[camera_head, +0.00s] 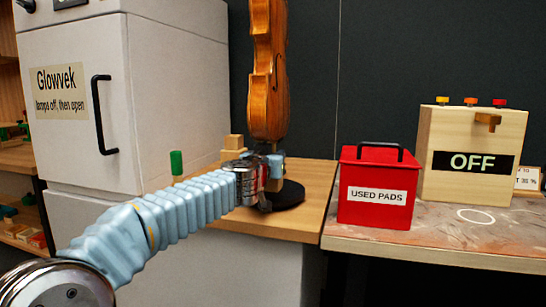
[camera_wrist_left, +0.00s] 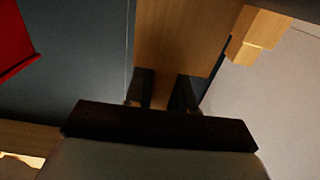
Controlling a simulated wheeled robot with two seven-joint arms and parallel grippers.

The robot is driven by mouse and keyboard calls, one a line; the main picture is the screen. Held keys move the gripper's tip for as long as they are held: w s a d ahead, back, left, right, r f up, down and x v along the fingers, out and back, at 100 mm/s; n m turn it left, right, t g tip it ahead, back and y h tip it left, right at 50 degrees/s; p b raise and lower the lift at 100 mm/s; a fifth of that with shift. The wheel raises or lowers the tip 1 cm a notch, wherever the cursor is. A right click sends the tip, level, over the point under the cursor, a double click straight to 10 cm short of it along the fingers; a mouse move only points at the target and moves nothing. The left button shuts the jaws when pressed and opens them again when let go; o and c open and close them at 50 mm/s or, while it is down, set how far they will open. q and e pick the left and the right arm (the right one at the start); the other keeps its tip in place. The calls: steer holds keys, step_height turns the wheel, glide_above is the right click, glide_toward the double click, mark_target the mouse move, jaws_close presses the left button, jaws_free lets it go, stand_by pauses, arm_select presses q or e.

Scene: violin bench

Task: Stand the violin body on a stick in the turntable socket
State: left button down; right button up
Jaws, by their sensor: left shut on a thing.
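The violin body (camera_head: 267,85) is orange-brown wood and stands upright, its top cut off by the head view's upper edge. My left gripper (camera_head: 276,161) is shut just below the violin's lower end, where the stick would be; the stick is mostly hidden by the gripper. In the left wrist view, a wooden surface (camera_wrist_left: 180,45) lies at the dark fingers (camera_wrist_left: 163,92); I cannot tell which part it is. The black round turntable (camera_head: 288,194) sits on the bench below the gripper. Its socket is hidden, so I cannot tell whether the stick is in it. My right gripper is not in view.
A white cabinet (camera_head: 75,150) with a black handle stands left. Wooden blocks (camera_head: 233,145) and a green peg (camera_head: 176,163) are behind my arm. A red used-pads box (camera_head: 377,190) and a wooden OFF box (camera_head: 470,158) stand right. The bench (camera_head: 317,185) right of the turntable is clear.

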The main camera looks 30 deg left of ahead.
arm_select(q)
steer(key=c, duration=0.9)
jaws_free()
steer(key=shift+s, duration=0.1)
